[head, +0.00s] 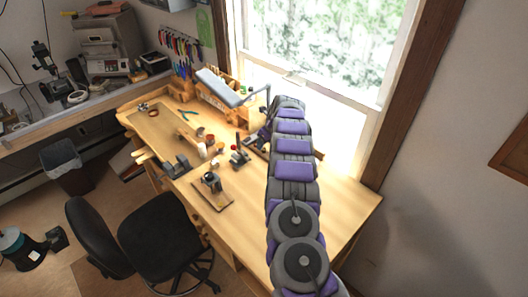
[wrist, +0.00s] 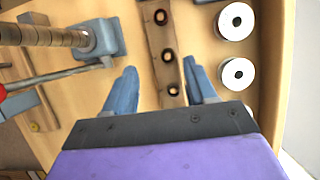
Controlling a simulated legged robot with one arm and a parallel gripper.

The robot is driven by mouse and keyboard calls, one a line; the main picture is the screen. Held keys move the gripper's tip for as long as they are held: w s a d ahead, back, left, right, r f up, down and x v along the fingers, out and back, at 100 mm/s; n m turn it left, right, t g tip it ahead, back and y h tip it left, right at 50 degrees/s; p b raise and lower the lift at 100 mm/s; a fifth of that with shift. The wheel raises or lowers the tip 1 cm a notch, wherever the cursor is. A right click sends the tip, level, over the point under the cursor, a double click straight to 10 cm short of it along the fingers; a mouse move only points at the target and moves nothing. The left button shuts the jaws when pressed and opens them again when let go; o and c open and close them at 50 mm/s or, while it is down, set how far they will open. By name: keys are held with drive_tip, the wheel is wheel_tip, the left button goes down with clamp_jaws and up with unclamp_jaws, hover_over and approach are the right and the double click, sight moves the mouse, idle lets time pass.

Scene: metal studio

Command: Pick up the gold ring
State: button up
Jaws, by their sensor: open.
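I cannot pick out the gold ring with certainty in either view. In the wrist view a brown wooden strip (wrist: 157,36) carries small round pieces with dark centres and pale gold rims; whether one is the ring is unclear. My gripper (wrist: 160,67) is open, with its two blue-grey fingers apart. In the picture the strip runs between the fingers, and nothing shows held. The height above the strip is hard to judge. In the head view my arm covers the bench beneath it, and the fingers cannot be made out.
Two white discs with dark holes (wrist: 237,73) lie right of the fingers. A grey-blue block (wrist: 97,40) with a banded rod stands left. The wooden workbench (head: 335,215) is clear at its right front; tools crowd its middle. A window (head: 320,45) rises behind, and a black chair (head: 160,235) stands in front.

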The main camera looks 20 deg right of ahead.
sight(263, 150)
drive_tip(key=shift+a+f, duration=0.15)
drive_tip(key=shift+a, duration=0.05)
drive_tip(key=shift+w+a+f, duration=0.1)
drive_tip(key=shift+f, duration=0.2)
drive_tip(key=f, duration=0.1)
drive_tip(key=w+d+f, duration=0.1)
drive_tip(key=d+f, duration=0.1)
drive_tip(key=f, duration=0.1)
drive_tip(key=shift+w+d, duration=0.2)
drive_tip(key=shift+w, duration=0.1)
drive_tip(key=shift+w+a, duration=0.1)
drive_tip(key=shift+a, duration=1.05)
drive_tip(key=shift+c, duration=0.2)
drive_tip(key=shift+d, duration=0.1)
drive_tip(key=c, duration=0.3)
drive_tip(key=shift+d+f, duration=0.1)
drive_tip(key=shift+d, duration=0.55)
drive_tip(key=c, duration=0.5)
clamp_jaws()
drive_tip(key=shift+a, duration=0.35)
